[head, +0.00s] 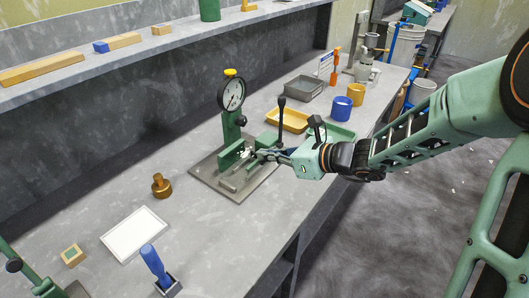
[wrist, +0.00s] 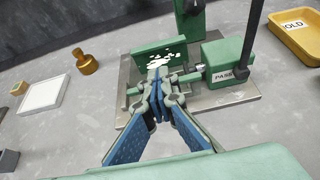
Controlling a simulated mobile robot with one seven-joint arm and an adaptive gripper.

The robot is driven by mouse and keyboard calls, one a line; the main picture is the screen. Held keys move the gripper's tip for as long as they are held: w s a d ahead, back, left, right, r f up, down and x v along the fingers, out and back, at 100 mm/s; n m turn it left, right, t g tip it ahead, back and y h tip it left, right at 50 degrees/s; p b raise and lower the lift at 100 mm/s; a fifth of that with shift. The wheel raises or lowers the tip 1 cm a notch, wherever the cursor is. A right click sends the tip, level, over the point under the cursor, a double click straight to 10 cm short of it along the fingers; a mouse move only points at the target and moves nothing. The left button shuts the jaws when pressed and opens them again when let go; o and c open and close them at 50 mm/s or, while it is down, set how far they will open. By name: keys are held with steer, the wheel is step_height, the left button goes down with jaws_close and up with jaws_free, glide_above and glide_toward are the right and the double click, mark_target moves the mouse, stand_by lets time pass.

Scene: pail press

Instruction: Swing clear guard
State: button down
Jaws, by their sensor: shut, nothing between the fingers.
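My gripper (wrist: 157,72) is shut with nothing between its fingers. Its tips are over the middle of a green fixture with a grey base plate (wrist: 236,102); in the head view my gripper (head: 258,155) comes in from the right. The fixture carries a round dial gauge (head: 232,95) with a yellow top, green blocks, and a block labelled PASS (wrist: 224,77) with a dark lever (head: 282,113). White patches (wrist: 165,60) show by the fingertips; I cannot tell if they are glints on a clear guard. No guard outline is plain, and my fingers hide part of the fixture.
A brass knob-shaped piece (head: 161,186) and a white tray (head: 134,235) lie left of the fixture. A yellow tray (head: 288,120), a grey tray (head: 305,88) and a blue cup (head: 341,108) stand beyond it. The bench between fixture and white tray is mostly bare.

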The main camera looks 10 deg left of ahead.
steer(key=shift+r, duration=0.1)
steer(key=shift+f+b, duration=0.45)
steer(key=shift+f, duration=0.05)
steer(key=c, duration=2.2)
jaws_free()
steer(key=shift+c, duration=0.2)
steer(key=shift+r, duration=0.1)
